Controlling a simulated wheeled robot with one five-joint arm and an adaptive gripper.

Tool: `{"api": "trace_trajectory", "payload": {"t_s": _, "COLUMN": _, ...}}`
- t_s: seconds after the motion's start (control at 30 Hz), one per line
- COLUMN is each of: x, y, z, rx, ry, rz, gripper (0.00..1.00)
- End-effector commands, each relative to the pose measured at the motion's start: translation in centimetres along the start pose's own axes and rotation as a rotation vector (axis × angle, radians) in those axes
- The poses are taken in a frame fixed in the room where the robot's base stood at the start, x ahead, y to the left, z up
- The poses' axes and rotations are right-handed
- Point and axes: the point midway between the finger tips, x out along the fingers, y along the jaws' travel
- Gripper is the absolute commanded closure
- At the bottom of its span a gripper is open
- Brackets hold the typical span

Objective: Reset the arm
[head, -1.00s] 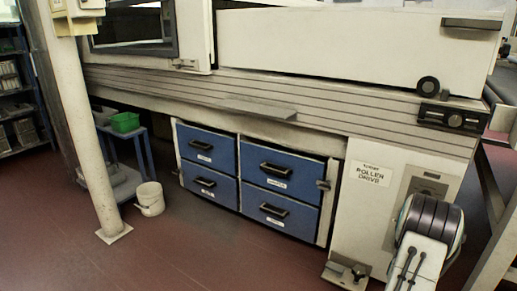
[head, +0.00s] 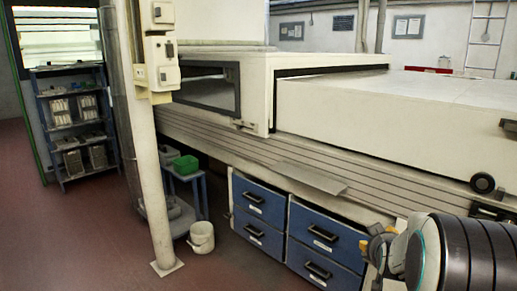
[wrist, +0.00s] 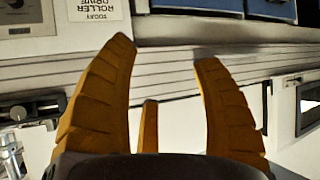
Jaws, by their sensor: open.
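My gripper (wrist: 163,60) shows in the wrist view with its yellow ribbed fingers spread apart and nothing between them. The wrist picture is upside down, with the blue drawers at its top and the machine's slatted side behind the fingers. In the head view my arm is large at the lower right, in front of the cream tunnel machine (head: 380,110). The fingers are not clear in the head view.
Blue drawers (head: 262,196) sit under the machine, and a flat grey ledge (head: 310,178) juts from its side. A pale post (head: 153,180), a white bucket (head: 201,237) and a small blue table with a green bin (head: 186,165) stand left. The red floor at left is clear.

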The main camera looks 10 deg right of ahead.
Motion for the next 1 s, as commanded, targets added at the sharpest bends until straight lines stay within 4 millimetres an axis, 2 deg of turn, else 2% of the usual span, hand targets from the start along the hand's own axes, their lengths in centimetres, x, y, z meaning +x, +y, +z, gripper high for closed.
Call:
{"api": "trace_trajectory", "payload": {"t_s": 0.03, "x": -3.2, "y": -1.6, "z": -2.3, "rx": -0.015, "ry": -0.028, "rz": -0.037, "gripper": 0.4}}
{"api": "trace_trajectory", "payload": {"t_s": 0.17, "x": -9.1, "y": -5.2, "z": -3.5, "rx": -0.052, "ry": -0.127, "rz": -0.118, "gripper": 0.4}}
{"api": "trace_trajectory", "payload": {"t_s": 0.3, "x": -15.9, "y": -8.2, "z": -4.1, "rx": -0.1, "ry": -0.236, "rz": -0.197, "gripper": 0.4}}
{"api": "trace_trajectory", "payload": {"t_s": 0.43, "x": -22.5, "y": -10.0, "z": -4.2, "rx": -0.152, "ry": -0.337, "rz": -0.262, "gripper": 0.4}}
{"api": "trace_trajectory", "payload": {"t_s": 0.6, "x": -30.4, "y": -10.9, "z": -3.6, "rx": -0.227, "ry": -0.462, "rz": -0.33, "gripper": 0.4}}
{"api": "trace_trajectory", "payload": {"t_s": 0.7, "x": -34.2, "y": -10.8, "z": -3.0, "rx": -0.266, "ry": -0.524, "rz": -0.357, "gripper": 0.4}}
{"api": "trace_trajectory", "payload": {"t_s": 0.8, "x": -37.2, "y": -10.5, "z": -2.5, "rx": -0.3, "ry": -0.575, "rz": -0.376, "gripper": 0.4}}
{"api": "trace_trajectory", "payload": {"t_s": 1.0, "x": -40.6, "y": -9.8, "z": -1.6, "rx": -0.344, "ry": -0.637, "rz": -0.396, "gripper": 0.4}}
